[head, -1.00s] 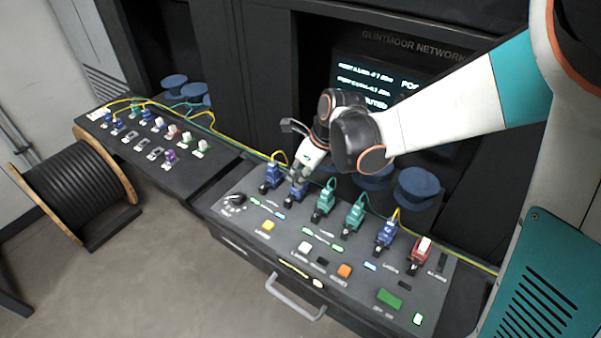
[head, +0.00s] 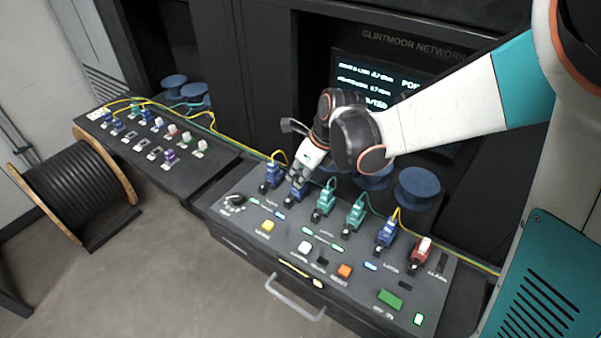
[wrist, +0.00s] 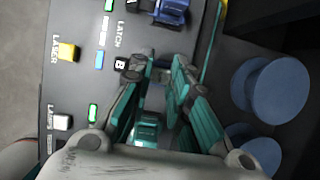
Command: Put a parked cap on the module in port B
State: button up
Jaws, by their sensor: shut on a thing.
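The blue module (head: 293,193) in port B stands in the console, second from the left in the head view. My gripper (head: 301,172) is right at its upper end, pointing down. More coloured caps (head: 170,157) are parked on the left panel.
A blue module (head: 272,175) with a yellow cable stands left of port B, and a teal module (head: 324,201) stands to its right. A red module with a white top (head: 422,245) is at the far right. Blue spools (head: 417,186) stand behind the console. Buttons line its front.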

jog(key=shift+f+b, duration=0.35)
jog(key=shift+f, duration=0.2)
jog(key=o, duration=0.8)
jog(key=shift+r, duration=0.1)
jog(key=v, duration=1.2)
jog(key=shift+s, duration=0.1)
